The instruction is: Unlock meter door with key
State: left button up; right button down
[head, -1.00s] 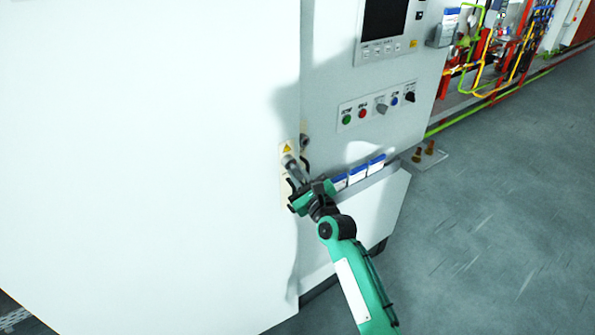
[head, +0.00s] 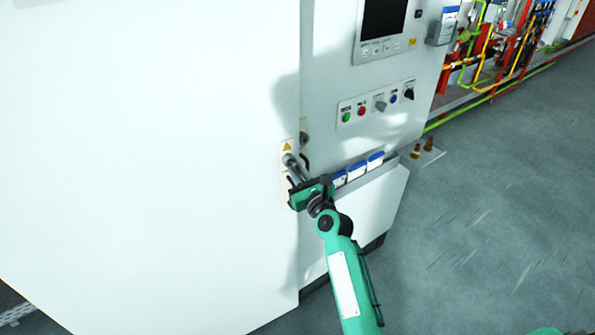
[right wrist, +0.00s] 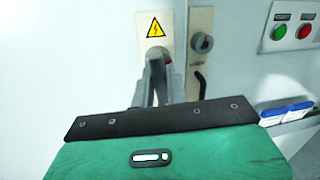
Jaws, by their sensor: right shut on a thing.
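The large white cabinet door (head: 150,150) fills the left of the head view. A pale lock plate with a yellow warning triangle (head: 287,146) sits at its right edge; the triangle also shows in the right wrist view (right wrist: 154,27). My right gripper (head: 291,162) is at this plate, its fingers closed together just below the triangle. In the right wrist view, the fingertips (right wrist: 157,58) meet at the lock spot, with a small red bit beside them. The key is hidden between or behind the fingers, so I cannot tell how it sits. My left gripper is out of view.
Right of the door edge is a round dark knob or lock (right wrist: 203,43) with a black handle (right wrist: 198,86) below. The neighbouring panel carries a button row (head: 375,103), a screen (head: 385,17) and blue-and-white boxes (head: 357,170) on a ledge. Open floor (head: 480,220) lies right.

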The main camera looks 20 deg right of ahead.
jog(key=shift+d+f, duration=0.15)
jog(key=shift+f, duration=0.15)
